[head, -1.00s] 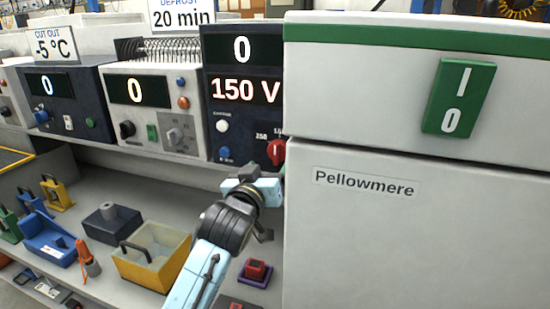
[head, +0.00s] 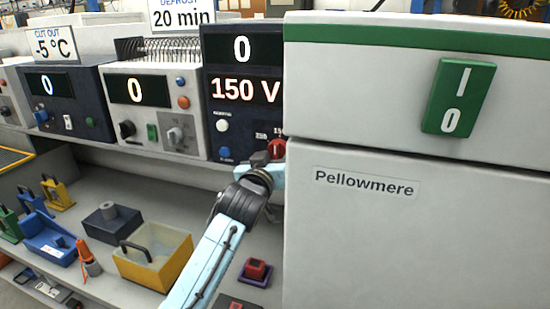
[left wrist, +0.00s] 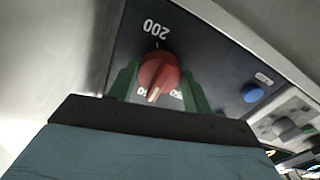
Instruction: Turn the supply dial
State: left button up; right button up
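The red supply dial (head: 277,149) is on the dark panel of the unit reading 0 and 150 V (head: 245,90). It is partly hidden by the white cabinet's edge. In the left wrist view, the red dial (left wrist: 158,74) shows upside down, with 200 printed above it and partly covered numbers beside it. My left gripper (head: 268,174) is just below the dial in the head view. In the left wrist view, its green fingers (left wrist: 160,90) stand on either side of the dial, seemingly open; contact is not clear. My right gripper is not in view.
The white Pellowmere cabinet (head: 400,240), with a green I/0 switch (head: 459,97), stands close right of my left arm. A blue button (left wrist: 252,93) sits beside the dial. Below is a shelf with a yellow bin (head: 150,262) and a red button block (head: 256,271).

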pick_arm(q)
jog(key=c, duration=0.4)
jog(key=shift+c, duration=0.2)
jog(key=shift+r+m+p, duration=0.1)
jog(key=shift+m+p, duration=0.95)
jog(key=shift+m, duration=0.25)
jog(key=shift+a+m+p, duration=0.1)
jog(key=shift+m+p, duration=0.7)
jog(key=shift+m, duration=0.7)
jog(key=o, duration=1)
jog(key=shift+c, duration=0.2)
jog(key=shift+s, duration=0.1)
